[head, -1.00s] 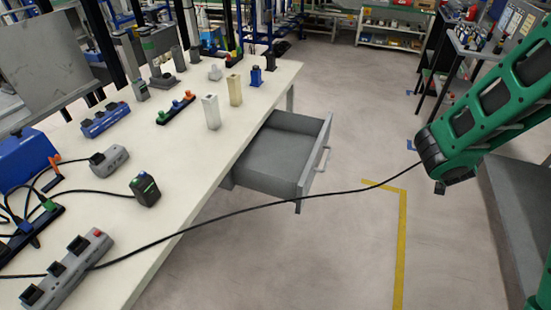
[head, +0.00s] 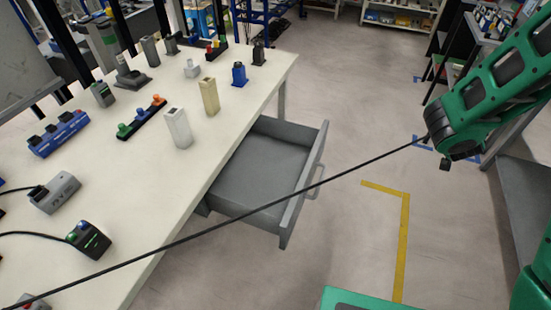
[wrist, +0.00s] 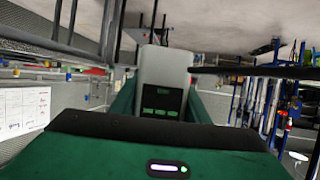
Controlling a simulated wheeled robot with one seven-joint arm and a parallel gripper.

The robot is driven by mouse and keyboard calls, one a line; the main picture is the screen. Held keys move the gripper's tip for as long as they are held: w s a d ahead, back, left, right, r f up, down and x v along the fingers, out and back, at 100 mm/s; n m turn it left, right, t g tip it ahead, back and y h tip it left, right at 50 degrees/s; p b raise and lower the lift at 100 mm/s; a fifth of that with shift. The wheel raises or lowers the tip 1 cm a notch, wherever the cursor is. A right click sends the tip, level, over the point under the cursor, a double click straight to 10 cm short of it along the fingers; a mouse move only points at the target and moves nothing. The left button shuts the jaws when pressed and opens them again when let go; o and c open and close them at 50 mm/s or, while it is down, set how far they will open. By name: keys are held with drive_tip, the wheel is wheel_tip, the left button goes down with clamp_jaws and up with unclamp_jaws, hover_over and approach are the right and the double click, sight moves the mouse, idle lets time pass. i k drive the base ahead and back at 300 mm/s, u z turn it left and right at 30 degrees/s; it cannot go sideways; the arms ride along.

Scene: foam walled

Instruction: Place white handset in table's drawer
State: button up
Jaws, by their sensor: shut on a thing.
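In the wrist view my gripper (wrist: 160,103) is shut on a pale white-grey handset (wrist: 165,68) with a dark panel and green marks. Its green fingers are on both sides of the handset. In the head view my green arm is at the right, but the fingers and the handset are hidden. The table's grey drawer (head: 262,168) stands pulled out from the table (head: 135,190). Its inside looks empty. My arm is to the right of the drawer, apart from it.
A black cable (head: 225,222) runs from the lower left, across the open drawer's front part, to my arm. A white upright block (head: 178,128) and a beige one (head: 209,96) stand on the table near the drawer. Floor right of the drawer is clear. A dark shelf (head: 525,190) stands far right.

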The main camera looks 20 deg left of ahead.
sight(269, 157)
drive_tip(key=i, duration=0.85)
drive_tip(key=z, duration=0.05)
